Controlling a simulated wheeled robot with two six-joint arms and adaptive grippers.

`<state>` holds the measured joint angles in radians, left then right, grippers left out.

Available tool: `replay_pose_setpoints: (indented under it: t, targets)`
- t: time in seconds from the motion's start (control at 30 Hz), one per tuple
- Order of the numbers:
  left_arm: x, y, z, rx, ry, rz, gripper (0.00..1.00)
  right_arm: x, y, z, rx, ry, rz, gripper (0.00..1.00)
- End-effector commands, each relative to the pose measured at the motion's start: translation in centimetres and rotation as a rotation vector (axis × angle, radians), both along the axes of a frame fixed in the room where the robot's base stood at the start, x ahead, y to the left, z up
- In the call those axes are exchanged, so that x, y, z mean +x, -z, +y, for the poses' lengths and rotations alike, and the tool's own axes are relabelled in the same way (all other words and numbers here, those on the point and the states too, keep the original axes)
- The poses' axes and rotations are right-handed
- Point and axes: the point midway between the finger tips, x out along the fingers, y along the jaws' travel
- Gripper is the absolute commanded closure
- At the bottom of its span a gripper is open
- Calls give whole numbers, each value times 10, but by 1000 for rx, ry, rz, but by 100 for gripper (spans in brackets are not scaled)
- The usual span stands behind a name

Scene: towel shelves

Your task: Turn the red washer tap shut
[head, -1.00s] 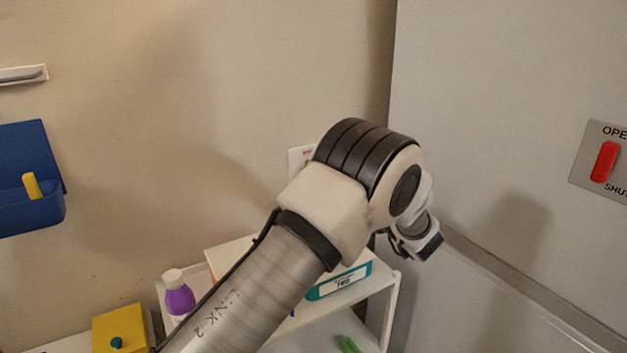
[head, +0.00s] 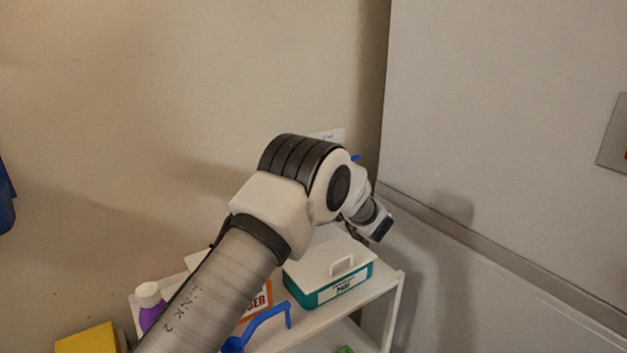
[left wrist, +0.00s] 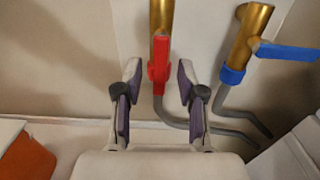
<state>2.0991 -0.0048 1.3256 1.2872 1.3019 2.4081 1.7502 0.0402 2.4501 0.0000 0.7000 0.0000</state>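The red tap handle (left wrist: 159,62) hangs lengthwise along a vertical brass pipe (left wrist: 161,14) in the left wrist view, with a grey hose below it. My left gripper (left wrist: 158,76) is open, its two fingers standing apart on either side of the handle in the picture. I see no contact; the depth between fingers and handle is hard to tell. In the head view my left arm hides the red tap, and its fingers do not show. My right gripper is in neither view.
A blue tap handle (left wrist: 288,52) sticks out sideways from a second brass pipe (left wrist: 254,22). In the head view a white shelf (head: 397,292) below the arm holds a teal-and-white box (head: 331,275), a purple bottle (head: 149,305) and a blue object (head: 266,322). A grey panel stands at right.

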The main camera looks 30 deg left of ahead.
Motion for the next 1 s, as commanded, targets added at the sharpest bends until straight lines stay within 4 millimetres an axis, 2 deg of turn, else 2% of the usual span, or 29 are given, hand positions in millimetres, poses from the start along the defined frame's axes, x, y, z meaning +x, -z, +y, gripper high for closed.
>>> replay_pose_setpoints:
  t: [0.27, 0.37, 0.4, 0.77, 1.0]
  targets:
    - [2, 1, 5, -1, 0, 1, 60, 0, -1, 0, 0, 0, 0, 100]
    - [2, 1, 5, -1, 0, 1, 92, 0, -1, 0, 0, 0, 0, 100]
    - [2, 1, 5, -1, 0, 1, 100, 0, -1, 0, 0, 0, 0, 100]
    - [1, 2, 5, 4, 0, 11, 100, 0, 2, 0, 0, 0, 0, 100]
    - [-1, 3, 6, 35, 0, 85, 100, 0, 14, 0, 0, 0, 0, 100]
